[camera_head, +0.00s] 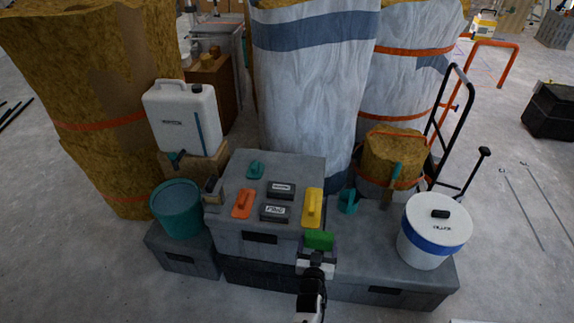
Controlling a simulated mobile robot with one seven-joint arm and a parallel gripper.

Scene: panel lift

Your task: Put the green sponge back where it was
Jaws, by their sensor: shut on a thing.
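The green sponge (320,240) shows at the front right corner of the grey box (303,163), just in front of the yellow float (312,207). My gripper (317,258) is shut on the sponge, holding it from the near side. I cannot tell whether the sponge touches the box or is held clear of it. The box top also carries an orange float (243,204), a teal tool (255,170) and two dark labelled blocks, one at the back (281,190) and one nearer (275,213).
A teal bucket (178,210) stands left of the box, below a white jerrycan (183,117). A white lidded bucket (436,229) with a blue band stands on the right. A teal cup (348,201) stands right of the yellow float. Tall wrapped rolls (315,90) rise behind.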

